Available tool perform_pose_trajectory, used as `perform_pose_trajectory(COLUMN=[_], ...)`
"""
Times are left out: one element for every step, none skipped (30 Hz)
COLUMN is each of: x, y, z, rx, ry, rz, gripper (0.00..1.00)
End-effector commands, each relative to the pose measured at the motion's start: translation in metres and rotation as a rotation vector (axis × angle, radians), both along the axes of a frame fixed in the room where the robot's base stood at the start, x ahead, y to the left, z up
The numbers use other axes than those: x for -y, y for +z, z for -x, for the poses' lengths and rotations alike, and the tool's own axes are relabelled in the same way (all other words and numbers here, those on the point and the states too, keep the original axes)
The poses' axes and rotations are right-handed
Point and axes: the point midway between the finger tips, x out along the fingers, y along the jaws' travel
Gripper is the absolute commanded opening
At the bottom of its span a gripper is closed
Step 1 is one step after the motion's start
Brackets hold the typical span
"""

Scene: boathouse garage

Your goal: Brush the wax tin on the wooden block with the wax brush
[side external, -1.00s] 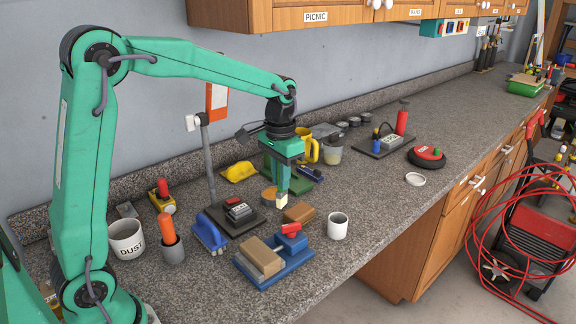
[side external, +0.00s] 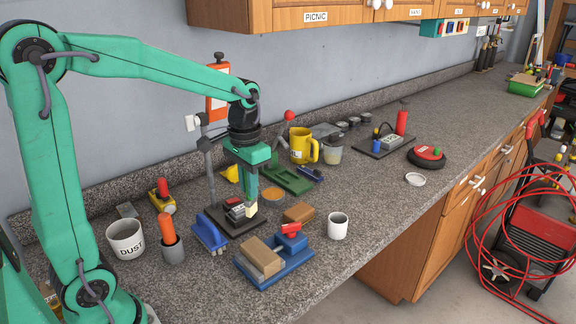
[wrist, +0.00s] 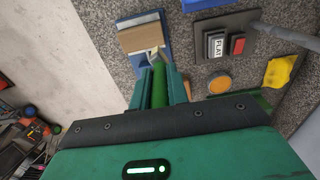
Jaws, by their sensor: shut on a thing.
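My gripper (side external: 247,190) is shut on the wax brush, whose green handle (wrist: 159,88) shows between the fingers in the wrist view. Its pale tip (side external: 251,210) points down in the side view, in front of a dark stand; its height above the counter is unclear. A flat round orange disc (side external: 273,194), apparently the wax tin, lies on the counter to the right of the brush; it also shows in the wrist view (wrist: 220,84). A brown wooden block (side external: 298,212) lies right of the brush. A tan block (side external: 262,256) sits on a blue tray (side external: 271,282).
The dark stand (side external: 252,227) with a grey post is close behind the brush. A blue tool (side external: 208,232), a DUST cup (side external: 126,238), a white cup (side external: 338,225) and a yellow mug (side external: 302,146) stand around. The counter beyond the white cup is largely clear.

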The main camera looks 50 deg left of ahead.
Motion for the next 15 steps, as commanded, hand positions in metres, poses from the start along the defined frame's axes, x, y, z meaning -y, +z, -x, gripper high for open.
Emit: perform_pose_trajectory(x=[-0.0039,-0.0055,-0.0072,-0.0081,-0.0087,-0.009,-0.0092,-0.0092,-0.0091,-0.009,-0.009,-0.0089,-0.0089,-0.0089,-0.0088], y=[0.0005,0.0005,0.0004,0.0004,0.0003,0.0003,0.0002,0.0001,-0.0003,-0.0007,-0.0015,-0.0028,-0.0042,-0.0059,-0.0086], z=[0.0053,0.0078,0.0105,0.0118,0.0127,0.0134,0.0136,0.0137,0.0136,0.0135,0.0135,0.0136,0.0136,0.0137,0.0137], rx=[0.001,0.001,0.001,0.001,0.0,0.0,0.0,0.0,0.0,0.0,-0.001,-0.001,-0.002,-0.002,-0.003], ry=[0.003,0.002,0.001,0.001,0.001,0.0,0.0,0.0,-0.001,-0.001,-0.001,-0.001,-0.001,-0.001,-0.001], rz=[0.0,0.0,0.0,0.0,0.0,0.0,0.0,0.0,0.0,0.0,0.0,0.0,0.0,0.0,0.0], gripper=[0.0,0.0,0.0,0.0,0.0,0.0,0.0,0.0,0.0,0.0,0.0,0.0,0.0,0.0,0.0])
